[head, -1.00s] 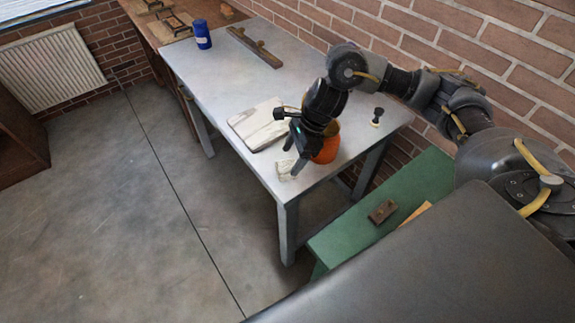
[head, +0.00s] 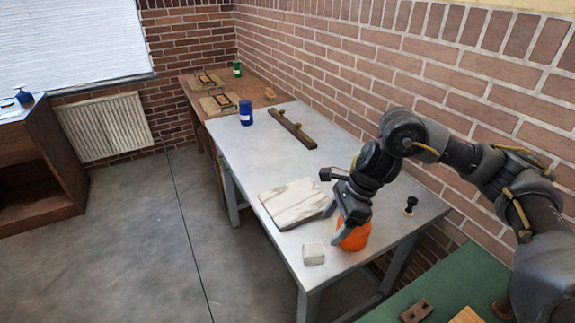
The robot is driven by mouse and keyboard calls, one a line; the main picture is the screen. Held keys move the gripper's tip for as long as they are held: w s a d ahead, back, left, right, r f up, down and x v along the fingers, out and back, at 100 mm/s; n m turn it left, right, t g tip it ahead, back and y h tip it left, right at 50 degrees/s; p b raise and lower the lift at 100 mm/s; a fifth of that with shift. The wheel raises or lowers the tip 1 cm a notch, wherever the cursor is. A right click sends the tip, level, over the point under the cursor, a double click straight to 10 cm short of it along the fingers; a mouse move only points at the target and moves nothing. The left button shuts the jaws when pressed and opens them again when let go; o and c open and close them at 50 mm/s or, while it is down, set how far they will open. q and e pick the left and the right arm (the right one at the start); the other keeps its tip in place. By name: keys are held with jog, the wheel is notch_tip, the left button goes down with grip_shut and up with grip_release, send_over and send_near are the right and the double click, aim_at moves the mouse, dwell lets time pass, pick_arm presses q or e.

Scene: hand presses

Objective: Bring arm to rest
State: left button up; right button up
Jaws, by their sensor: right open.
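My right arm comes in from the right and reaches over the grey table (head: 262,170). Its gripper (head: 332,224) points down over the table, open, with nothing visible between its fingers. A small whitish block (head: 314,253) sits near the table's front edge, just below the gripper and apart from it. An orange round object (head: 355,236) is behind the gripper and partly hidden by it. A pale board (head: 293,203) lies flat to the left of the gripper. My left gripper is not in view.
A dark stamp-like piece (head: 411,205) stands right of the arm. A blue can (head: 246,112) and a long wooden bar (head: 292,129) are farther back. A brown bench (head: 205,108) bears hand presses and a green can (head: 237,69). A green bench (head: 455,285) is at lower right. A brick wall runs behind the table.

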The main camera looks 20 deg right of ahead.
aim_at(315, 249)
jog(key=p+x, duration=0.1)
jog(key=x, duration=1)
jog(key=shift+a+f+p, duration=0.1)
jog(key=shift+f+p, duration=0.25)
jog(key=shift+p, duration=0.05)
jog(key=shift+r, duration=0.1)
